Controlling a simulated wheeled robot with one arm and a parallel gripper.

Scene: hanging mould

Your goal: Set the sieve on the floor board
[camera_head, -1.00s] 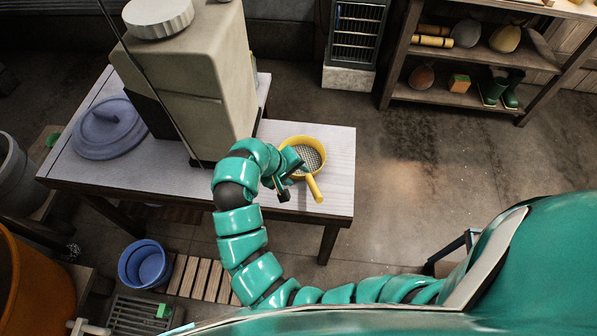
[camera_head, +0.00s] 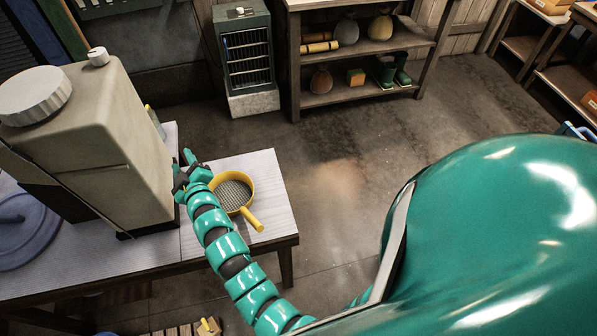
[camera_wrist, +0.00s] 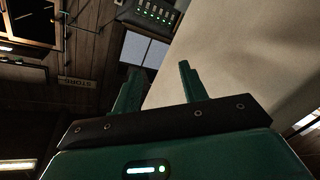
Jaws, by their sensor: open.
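The yellow sieve (camera_head: 234,192) with a grey mesh lies on the right end of the pale table, its handle pointing down and right in the head view. My gripper (camera_head: 181,166) is open and empty, up and left of the sieve, close to the beige machine. My arm passes along the sieve's left side; I cannot tell whether they touch. In the wrist view my gripper (camera_wrist: 158,78) shows two spread fingers with nothing between them; the sieve is not visible there. A slatted wooden floor board (camera_head: 178,331) is only partly visible at the bottom edge.
The beige machine (camera_head: 95,140) stands on the table (camera_head: 265,175), left of the sieve. A grey cabinet (camera_head: 247,60) and a wooden shelf (camera_head: 360,85) with boots (camera_head: 393,70) stand behind. The floor right of the table is clear.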

